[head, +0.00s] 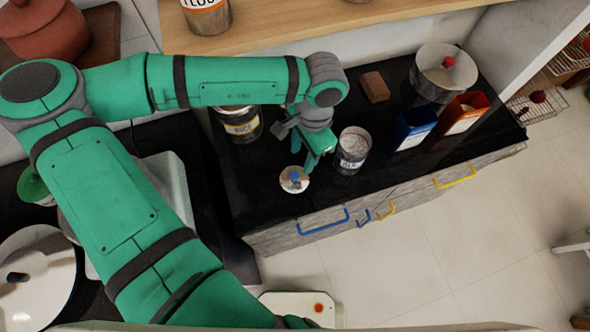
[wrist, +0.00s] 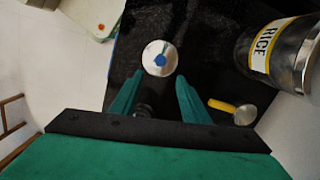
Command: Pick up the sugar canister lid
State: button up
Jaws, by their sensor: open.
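The lid (head: 294,180) is a round, pale metal disc with a blue knob, lying on the black counter near its front edge. It also shows in the wrist view (wrist: 160,58), just beyond my fingertips. My gripper (head: 312,160) is open and empty, with the lid a little past and between the lines of its two green fingers (wrist: 159,80). In the head view my gripper is above and right of the lid, apart from it as far as I can tell. An open canister (head: 353,146) with white contents stands right of my gripper; its label is too small to read.
A closed-in canister with a yellow label (head: 240,125) stands behind; the wrist view shows a RICE canister (wrist: 270,48) and a yellow-handled scoop (wrist: 232,108). Counter left of the lid is clear.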

aim_at(294, 174)
jog(key=f, duration=0.2)
jog(key=s+a+f, duration=0.1)
jog(key=shift+s, duration=0.1)
jog(key=shift+a+f, duration=0.3)
jog(key=shift+f, duration=1.1)
jog(key=shift+a+f, duration=0.1)
jog(key=shift+f, duration=1.15)
grip_shut()
